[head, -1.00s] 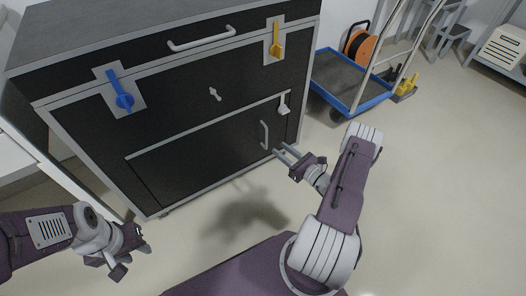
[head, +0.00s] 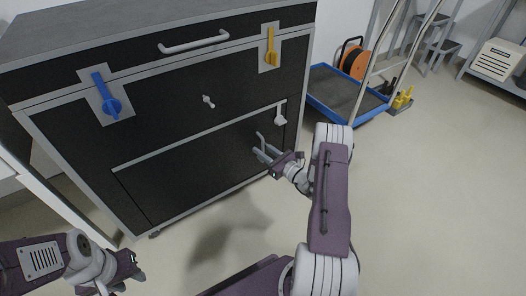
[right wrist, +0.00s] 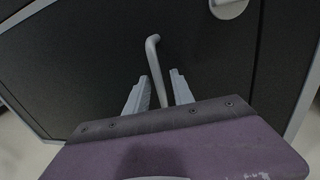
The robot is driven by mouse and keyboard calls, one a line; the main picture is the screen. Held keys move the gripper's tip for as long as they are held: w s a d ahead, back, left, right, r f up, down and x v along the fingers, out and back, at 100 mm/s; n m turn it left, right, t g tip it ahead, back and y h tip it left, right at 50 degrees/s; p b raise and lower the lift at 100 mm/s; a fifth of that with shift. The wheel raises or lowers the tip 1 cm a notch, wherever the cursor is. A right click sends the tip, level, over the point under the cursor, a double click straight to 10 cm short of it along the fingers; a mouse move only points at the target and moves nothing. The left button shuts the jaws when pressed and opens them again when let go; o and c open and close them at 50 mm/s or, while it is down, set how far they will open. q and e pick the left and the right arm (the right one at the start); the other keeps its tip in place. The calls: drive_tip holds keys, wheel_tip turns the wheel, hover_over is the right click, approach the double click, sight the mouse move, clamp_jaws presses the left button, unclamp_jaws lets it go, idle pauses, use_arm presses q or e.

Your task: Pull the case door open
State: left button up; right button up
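The black case (head: 75,150) with grey edging stands in front of me. Its lower panel, the case door (head: 185,172), looks shut and flush with the front. A grey upright door handle (head: 260,138) is near its right end, and also shows in the right wrist view (right wrist: 154,58). My right gripper (head: 258,154) is at this handle. In the right wrist view its two fingers (right wrist: 157,90) stand open on either side of the bar, with gaps visible. My left gripper (head: 125,279) is low at left, away from the case, empty, its fingers apart.
A small knob (head: 208,101), a blue lever (head: 108,100) and a yellow lever (head: 270,46) are higher up. A blue cart (head: 350,98) stands at right. The floor in front is clear.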

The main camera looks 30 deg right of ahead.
clamp_jaws()
idle(1.2)
